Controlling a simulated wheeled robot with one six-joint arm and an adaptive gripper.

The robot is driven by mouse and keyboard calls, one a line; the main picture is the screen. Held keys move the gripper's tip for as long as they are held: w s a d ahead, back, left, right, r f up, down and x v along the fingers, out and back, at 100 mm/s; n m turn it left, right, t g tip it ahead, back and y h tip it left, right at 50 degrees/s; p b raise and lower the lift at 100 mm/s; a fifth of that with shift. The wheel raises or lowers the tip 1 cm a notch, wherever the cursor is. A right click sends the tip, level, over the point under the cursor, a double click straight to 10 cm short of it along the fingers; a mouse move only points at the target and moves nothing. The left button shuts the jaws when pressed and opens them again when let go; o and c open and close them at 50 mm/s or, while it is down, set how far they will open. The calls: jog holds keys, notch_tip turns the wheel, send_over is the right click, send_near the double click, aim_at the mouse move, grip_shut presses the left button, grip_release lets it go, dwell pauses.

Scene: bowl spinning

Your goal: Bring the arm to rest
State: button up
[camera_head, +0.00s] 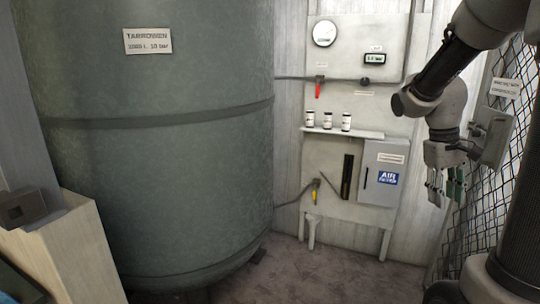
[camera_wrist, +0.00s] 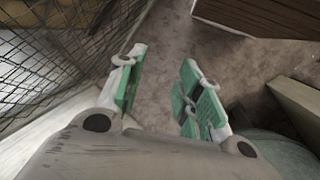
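My gripper (camera_head: 444,187) hangs pointing down at the right of the head view, in front of the wire mesh. In the wrist view its two green-padded fingers (camera_wrist: 160,95) stand apart with bare floor showing between them. It is open and holds nothing. My arm comes in from the top right of the head view and bends down to the gripper.
A large green tank (camera_head: 150,165) fills the left. A panel (camera_head: 335,188) with a gauge, valves and several small jars on a shelf (camera_head: 343,133) stands at the back. A wire mesh fence (camera_head: 490,190) is close to my gripper at right. Floor (camera_head: 325,275) ahead is clear.

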jog(key=s+a+r+t+y, duration=0.2)
jog(key=s+a+r+t, duration=0.3)
jog(key=s+a, duration=0.6)
jog(key=shift+s+a+r+t, duration=0.3)
jog(key=shift+a+r+t, duration=0.1)
jog(key=shift+a+r, duration=0.1)
